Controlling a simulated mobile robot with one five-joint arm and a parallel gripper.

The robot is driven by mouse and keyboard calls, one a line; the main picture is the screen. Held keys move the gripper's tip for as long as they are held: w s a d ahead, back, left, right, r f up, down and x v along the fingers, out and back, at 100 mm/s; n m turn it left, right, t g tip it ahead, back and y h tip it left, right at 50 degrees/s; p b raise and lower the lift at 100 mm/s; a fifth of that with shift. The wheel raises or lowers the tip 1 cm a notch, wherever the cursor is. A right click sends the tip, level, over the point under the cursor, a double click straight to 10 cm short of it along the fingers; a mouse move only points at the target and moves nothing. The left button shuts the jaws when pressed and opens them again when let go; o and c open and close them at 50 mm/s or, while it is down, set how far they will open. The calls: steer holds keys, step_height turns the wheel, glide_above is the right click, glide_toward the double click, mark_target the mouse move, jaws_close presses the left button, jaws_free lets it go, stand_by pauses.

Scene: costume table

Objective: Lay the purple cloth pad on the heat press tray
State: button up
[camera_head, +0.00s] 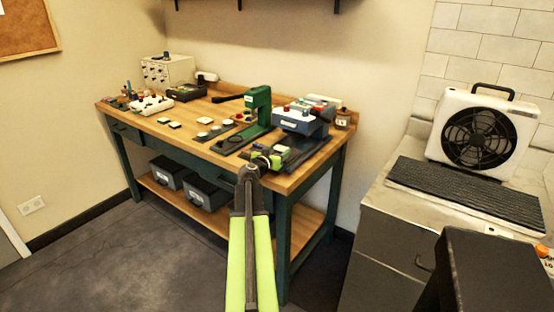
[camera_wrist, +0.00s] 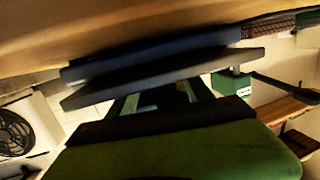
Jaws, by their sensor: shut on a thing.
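My gripper (camera_head: 274,157) is at the right front of the workbench, beside the blue and white heat press (camera_head: 299,118). Its dark tray (camera_head: 308,150) lies low in front of the press. In the wrist view my gripper (camera_wrist: 160,104) is shut, with something dark between its fingers. I take this to be the purple cloth pad, but its colour is lost in shadow and the fingers hide most of it. Flat dark slabs (camera_wrist: 165,76) lie close beyond the fingertips; I cannot tell whether the pad touches them.
A green hand press (camera_head: 259,104) stands left of the heat press, its lever pointing left. A jar (camera_head: 342,119) is at the bench's right end. Small pale pieces lie on the open wood (camera_head: 170,135) to the left. A fan (camera_head: 481,137) stands on the right counter.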

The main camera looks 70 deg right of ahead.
steer(key=shift+f, duration=0.15)
steer(key=o, duration=1.4)
steer(key=shift+r, duration=0.2)
